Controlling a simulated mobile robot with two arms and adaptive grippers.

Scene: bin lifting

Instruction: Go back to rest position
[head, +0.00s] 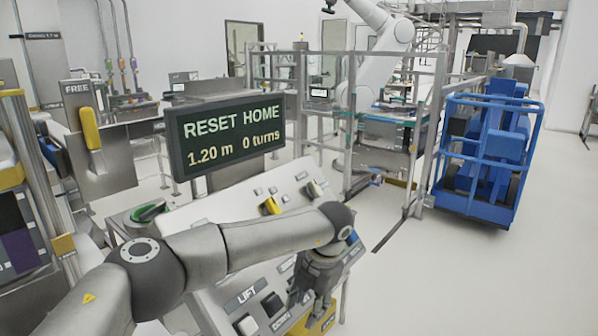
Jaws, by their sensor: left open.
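My left arm reaches in from the lower left across a tilted control panel (222,212). My left gripper (309,302) hangs at its end, pointing down over the panel's lower right side. It is open, and I see nothing between its fingers. Whether it touches the panel is hard to tell. A dark display (228,135) above the panel reads "RESET HOME" and "1.20 m 0 turns". A yellow switch (271,206) sits on the panel behind my forearm, and a "LIFT" label (246,294) is in front of it. My right gripper is not in view.
A green rotary knob (149,211) is left of the panel. A grey post with a yellow handle (90,130) stands further left. A metal-framed cell with a white robot arm (378,65) stands behind. A blue caged cart (487,150) is at right. The floor at right is clear.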

